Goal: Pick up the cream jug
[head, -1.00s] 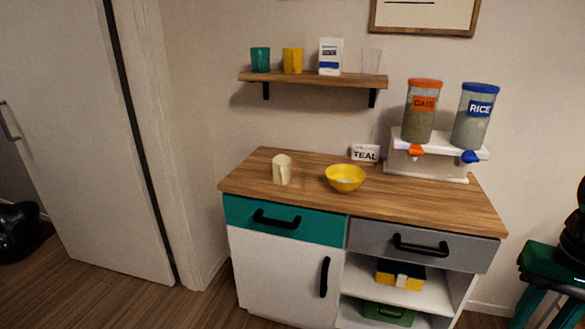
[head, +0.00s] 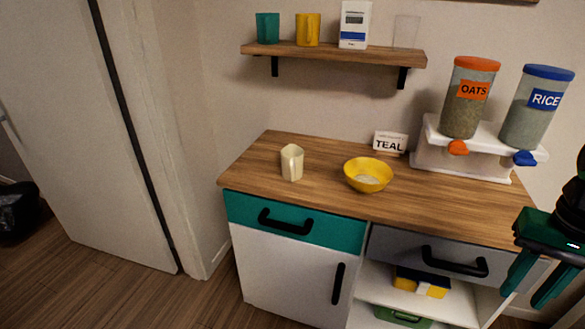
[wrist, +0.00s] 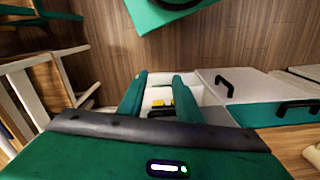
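The cream jug (head: 292,162) stands upright on the left part of the wooden countertop (head: 235,172), left of a yellow bowl (head: 368,175). A cream-coloured shape (wrist: 313,154) at the right edge of the wrist view looks like the jug, cut off by the frame. My gripper (head: 521,297) is at the right of the head view, in front of the cabinet's right end and well apart from the jug. Its two green fingers are spread with nothing between them. The wrist view also shows my gripper (wrist: 160,76) open, pointing toward the cabinet's open shelves.
Oats (head: 468,100) and rice (head: 535,110) dispensers stand on a white stand at the counter's back right. A wall shelf (head: 330,54) with cups hangs above. The counter around the jug is clear.

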